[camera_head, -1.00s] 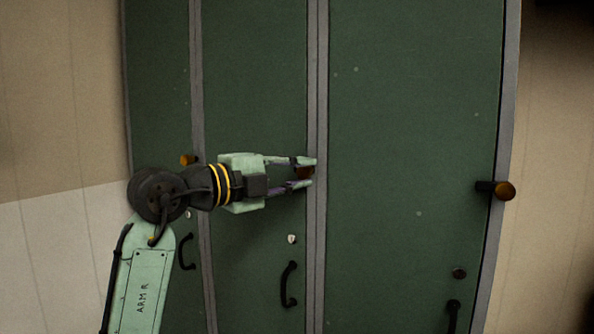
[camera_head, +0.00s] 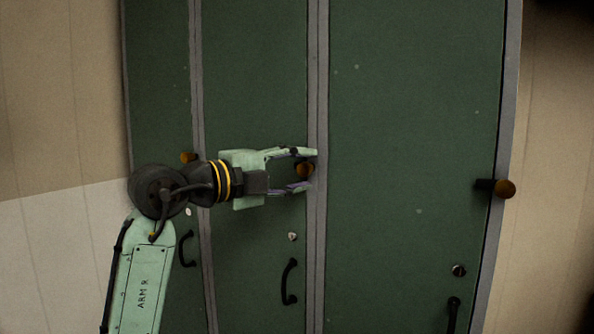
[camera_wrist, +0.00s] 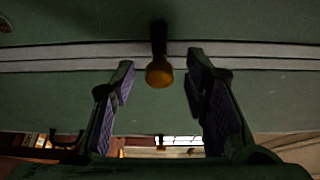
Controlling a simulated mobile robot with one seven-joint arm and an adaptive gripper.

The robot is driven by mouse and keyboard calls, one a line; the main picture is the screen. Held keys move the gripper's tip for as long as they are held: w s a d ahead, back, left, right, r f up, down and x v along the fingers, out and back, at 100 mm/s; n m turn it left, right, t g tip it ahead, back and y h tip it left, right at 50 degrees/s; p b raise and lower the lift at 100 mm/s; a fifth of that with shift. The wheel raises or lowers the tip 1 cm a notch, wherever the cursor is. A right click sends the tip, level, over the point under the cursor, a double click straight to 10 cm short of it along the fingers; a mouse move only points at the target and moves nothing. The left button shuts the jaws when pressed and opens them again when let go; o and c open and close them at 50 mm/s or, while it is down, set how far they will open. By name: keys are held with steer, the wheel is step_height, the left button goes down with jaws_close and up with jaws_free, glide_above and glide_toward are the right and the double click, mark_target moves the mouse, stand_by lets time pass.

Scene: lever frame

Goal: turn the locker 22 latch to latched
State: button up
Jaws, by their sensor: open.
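The middle green locker door has a latch with an orange-brown knob (camera_head: 304,171) near the grey strip at its right edge. In the wrist view the knob (camera_wrist: 159,72) sits between the finger pads, with a dark stem (camera_wrist: 158,38) that appears to cross the grey strips. My gripper (camera_head: 310,170) is open around the knob, one finger above and one below in the head view. Gaps show on both sides of the knob in the wrist view, so the fingers seem clear of it. No locker number is readable, and part of the latch is hidden.
The right locker has its own latch knob (camera_head: 505,188) at its right edge. Another knob (camera_head: 188,157) is at the left locker's edge, close to my wrist. A black pull handle (camera_head: 289,282) and a small lock (camera_head: 292,237) are below my gripper.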

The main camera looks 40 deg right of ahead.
steer(key=a, duration=1.2)
stand_by(0.3)
